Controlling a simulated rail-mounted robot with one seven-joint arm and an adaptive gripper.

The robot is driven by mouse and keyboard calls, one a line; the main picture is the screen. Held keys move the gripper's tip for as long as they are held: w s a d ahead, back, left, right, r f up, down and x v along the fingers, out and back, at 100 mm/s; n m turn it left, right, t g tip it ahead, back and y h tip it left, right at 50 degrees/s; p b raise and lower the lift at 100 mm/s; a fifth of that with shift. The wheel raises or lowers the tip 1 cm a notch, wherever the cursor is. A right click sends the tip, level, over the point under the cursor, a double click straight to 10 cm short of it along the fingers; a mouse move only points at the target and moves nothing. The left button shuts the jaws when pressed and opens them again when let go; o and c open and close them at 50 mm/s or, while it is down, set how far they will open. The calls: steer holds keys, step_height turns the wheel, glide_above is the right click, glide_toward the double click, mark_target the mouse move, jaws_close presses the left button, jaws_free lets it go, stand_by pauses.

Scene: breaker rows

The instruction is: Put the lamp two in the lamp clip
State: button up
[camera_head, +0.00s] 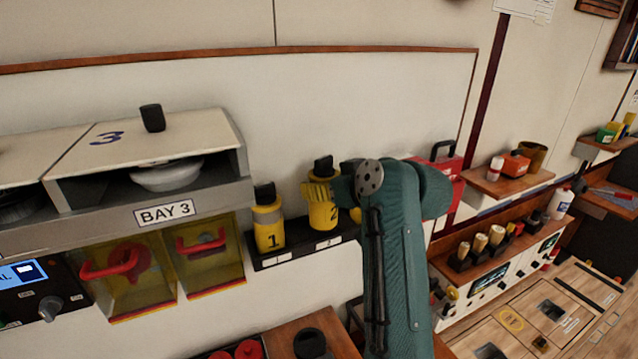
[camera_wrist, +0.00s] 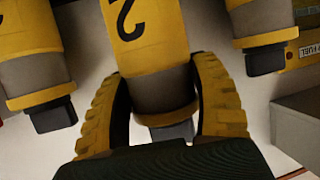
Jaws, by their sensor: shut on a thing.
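Lamp two (camera_head: 322,212) is a yellow cylinder marked 2 with a dark cap, at the lamp rack (camera_head: 292,256) on the wall. My gripper (camera_head: 321,188) is around its upper part. In the wrist view, lamp two (camera_wrist: 147,32) appears upside down, its grey collar between the ribbed yellow fingers of my gripper (camera_wrist: 160,88), which is shut on it. I cannot tell whether its base touches the rack. Lamp one (camera_head: 269,228), marked 1, stands upright in the rack to the left. I cannot make out which fitting is the lamp clip.
Another yellow lamp (camera_head: 355,214) is mostly hidden behind my arm. The Bay 3 cabinet (camera_head: 240,165) and red-handled yellow boxes (camera_head: 210,265) are at left. A red case (camera_head: 447,172) and a wooden shelf (camera_head: 497,184) are at right. The white wall panel above the rack is clear.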

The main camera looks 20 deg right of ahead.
steer(key=shift+w+a+r, duration=0.1)
steer(key=shift+w+r, duration=0.15)
steer(key=shift+w, duration=0.2)
steer(key=f, duration=0.1)
steer(key=f+p, duration=0.2)
steer(key=shift+w+a+f, duration=0.1)
steer(key=shift+w, duration=0.2)
steer(key=shift+f, duration=0.45)
steer(key=o, duration=1.3)
steer(key=shift+f, duration=0.1)
steer(key=shift+c, duration=0.2)
